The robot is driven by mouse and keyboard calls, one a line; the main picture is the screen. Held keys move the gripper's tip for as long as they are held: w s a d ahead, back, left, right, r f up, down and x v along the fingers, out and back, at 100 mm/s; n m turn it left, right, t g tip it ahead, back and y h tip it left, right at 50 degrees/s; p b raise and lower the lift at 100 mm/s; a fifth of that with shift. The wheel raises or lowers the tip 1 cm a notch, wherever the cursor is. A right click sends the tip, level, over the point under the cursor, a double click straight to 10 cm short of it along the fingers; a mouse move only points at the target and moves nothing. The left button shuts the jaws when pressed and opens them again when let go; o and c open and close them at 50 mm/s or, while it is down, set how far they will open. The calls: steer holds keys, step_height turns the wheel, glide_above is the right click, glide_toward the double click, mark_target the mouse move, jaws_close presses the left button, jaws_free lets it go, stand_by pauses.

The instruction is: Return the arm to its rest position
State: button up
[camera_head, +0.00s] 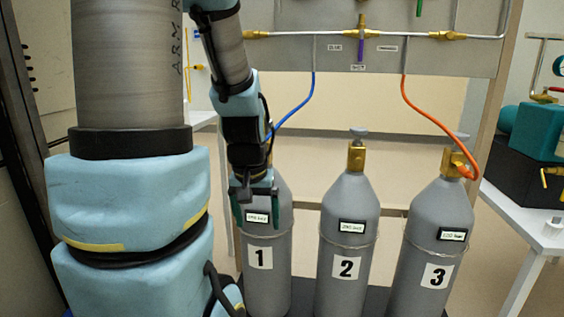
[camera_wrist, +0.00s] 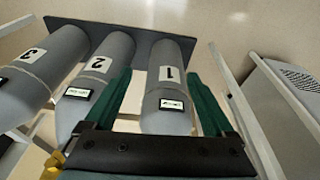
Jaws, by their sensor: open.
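My arm reaches forward in the head view, and my gripper (camera_head: 256,226) hangs in front of the upper part of the cylinder labelled 1 (camera_head: 266,283). The green fingers are apart. In the wrist view my gripper (camera_wrist: 163,98) is open with nothing held, and cylinder 1 (camera_wrist: 168,110) shows between and beyond the fingers. I cannot tell whether a finger touches the cylinder. The top of cylinder 1 is hidden behind my gripper and wrist in the head view.
Cylinder 2 (camera_head: 345,250) and cylinder 3 (camera_head: 432,255) stand to the right. A blue hose (camera_head: 296,110) and an orange hose (camera_head: 428,117) hang from the valve panel (camera_head: 340,58). A white table (camera_head: 530,222) with a teal device (camera_head: 538,132) stands at the right.

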steer(key=s+a+f+g, duration=0.1)
steer(key=s, duration=0.3)
step_height(320, 180, up, 24)
steer(key=p, duration=2.4)
steer(key=shift+w, duration=0.2)
